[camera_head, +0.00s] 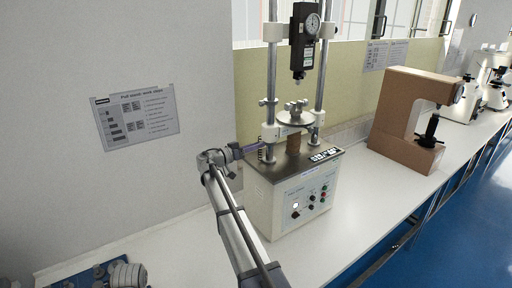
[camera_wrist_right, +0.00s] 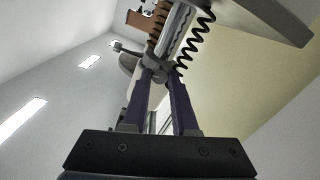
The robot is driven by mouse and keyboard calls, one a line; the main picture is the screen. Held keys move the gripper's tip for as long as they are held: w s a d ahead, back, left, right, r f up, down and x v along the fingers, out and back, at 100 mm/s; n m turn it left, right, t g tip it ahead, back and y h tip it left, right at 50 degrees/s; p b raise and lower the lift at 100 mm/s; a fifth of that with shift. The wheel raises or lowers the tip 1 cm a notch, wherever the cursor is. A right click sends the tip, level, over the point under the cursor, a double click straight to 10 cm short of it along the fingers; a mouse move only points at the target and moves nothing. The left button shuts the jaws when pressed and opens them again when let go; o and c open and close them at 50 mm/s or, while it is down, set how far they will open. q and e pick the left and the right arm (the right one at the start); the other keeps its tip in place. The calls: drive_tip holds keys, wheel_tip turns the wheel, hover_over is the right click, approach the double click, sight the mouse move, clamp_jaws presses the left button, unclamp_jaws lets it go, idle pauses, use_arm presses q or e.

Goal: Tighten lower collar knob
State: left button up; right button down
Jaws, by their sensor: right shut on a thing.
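The tester stand (camera_head: 290,190) has two upright metal columns. A white lower collar (camera_head: 269,133) sits on the left column, just above the base. My right gripper (camera_head: 259,148) reaches in from the left beside this column, at about the collar's height. In the right wrist view, its two purple fingers (camera_wrist_right: 155,74) converge on a small grey knob (camera_wrist_right: 154,66) in front of the column and a dark coil spring. The fingers are shut on the knob, which they mostly cover. In the head view the knob cannot be made out. My left gripper is not in view.
A force gauge (camera_head: 304,40) hangs between the columns above a round plate (camera_head: 295,118). A brown tester (camera_head: 405,115) stands to the right on the white bench (camera_head: 350,235). Dark tray parts lie at the lower left. The bench between is clear.

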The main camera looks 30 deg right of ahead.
idle(0.4)
drive_tip(key=c, duration=0.7)
unclamp_jaws()
drive_tip(key=shift+a, duration=0.1)
drive_tip(key=a, duration=0.7)
drive_tip(key=shift+s+a, duration=0.3)
drive_tip(key=shift+a, duration=0.05)
drive_tip(key=s+a+f+n+y+b, duration=0.2)
drive_tip(key=s+a+f+n+y, duration=0.8)
drive_tip(key=s+a+f, duration=1)
drive_tip(key=s+a+f+n+y, duration=0.2)
drive_tip(key=s+a+n+y, duration=0.1)
drive_tip(key=s+a, duration=0.4)
drive_tip(key=s+a+f+n+g+y, duration=0.1)
drive_tip(key=s+a+f+n+y, duration=0.1)
drive_tip(key=s+a, duration=0.6)
drive_tip(key=shift+s+f+n+y+b, duration=0.3)
drive_tip(key=shift+s+n+y, duration=0.6)
drive_tip(key=shift+s+n, duration=0.3)
